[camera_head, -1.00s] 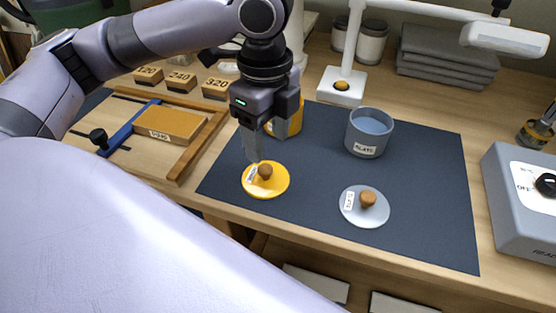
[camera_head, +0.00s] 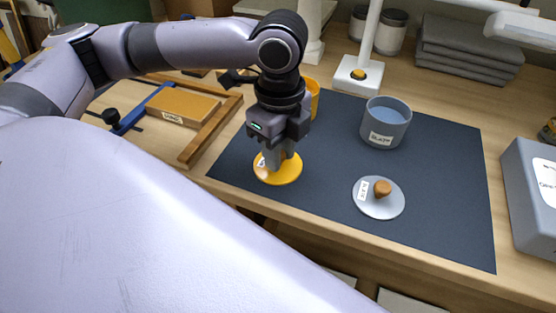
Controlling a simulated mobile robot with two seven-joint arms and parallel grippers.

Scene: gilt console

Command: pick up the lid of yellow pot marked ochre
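The yellow lid (camera_head: 287,176) lies flat on the dark mat (camera_head: 330,165), in front of the yellow pot (camera_head: 314,95). The pot is mostly hidden behind my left gripper, and no ochre label is readable. My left gripper (camera_head: 276,162) points down over the middle of the lid, its fingertips at the lid's brown knob. The knob is hidden by the fingers, so I cannot tell whether they are closed on it. The lid's white label is partly covered. My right gripper is not in view.
A wooden frame with a sanding block (camera_head: 183,105) is left. A grey control box (camera_head: 530,195) stands at right.

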